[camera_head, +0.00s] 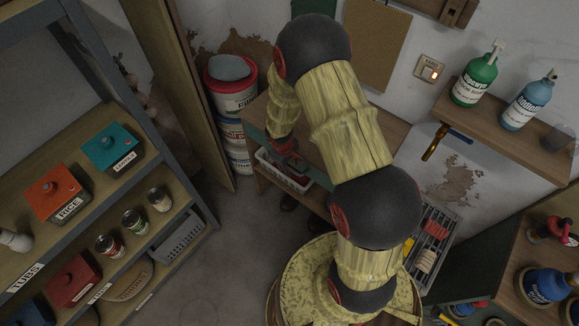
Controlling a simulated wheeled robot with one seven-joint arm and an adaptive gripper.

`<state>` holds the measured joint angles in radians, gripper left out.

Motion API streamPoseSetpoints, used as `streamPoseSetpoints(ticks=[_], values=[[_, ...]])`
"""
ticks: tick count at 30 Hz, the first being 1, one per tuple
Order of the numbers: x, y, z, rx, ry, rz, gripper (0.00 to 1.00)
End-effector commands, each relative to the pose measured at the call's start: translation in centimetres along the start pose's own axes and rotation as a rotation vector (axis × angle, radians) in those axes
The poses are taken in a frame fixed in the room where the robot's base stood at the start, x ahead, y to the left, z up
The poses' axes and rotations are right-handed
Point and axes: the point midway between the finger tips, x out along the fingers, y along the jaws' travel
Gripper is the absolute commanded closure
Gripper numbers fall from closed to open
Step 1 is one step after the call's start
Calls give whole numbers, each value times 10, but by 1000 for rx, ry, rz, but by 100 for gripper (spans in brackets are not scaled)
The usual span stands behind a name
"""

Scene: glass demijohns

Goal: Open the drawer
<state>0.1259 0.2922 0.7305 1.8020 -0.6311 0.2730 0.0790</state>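I cannot clearly make out a closed drawer. A white tray-like container (268,172), perhaps a drawer or basket, shows at the front left edge of the wooden table (385,135), with red and dark items in or over it. My gripper (288,158) is above this container, at the table's left end. Its fingers are small and dark here, so I cannot tell whether they are open or touch anything. My arm hides much of the table and its front.
A shelf unit (185,200) with boxes and cans stands at left. Stacked buckets (233,100) stand behind the gripper. A wall shelf (500,135) with green (477,80) and blue (527,103) bottles is at right. A grey rack (440,220) lies right of my arm. Floor shows at lower left.

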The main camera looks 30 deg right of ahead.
Motion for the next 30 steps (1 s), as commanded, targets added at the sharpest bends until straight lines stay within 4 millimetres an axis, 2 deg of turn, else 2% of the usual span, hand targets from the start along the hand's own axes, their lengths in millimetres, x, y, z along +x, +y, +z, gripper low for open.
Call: streamPoseSetpoints(ticks=[6,21,30], values=[[0,0,0,0,0,0,71],[0,0,0,0,-1,0,100],[0,0,0,0,-1,0,100]])
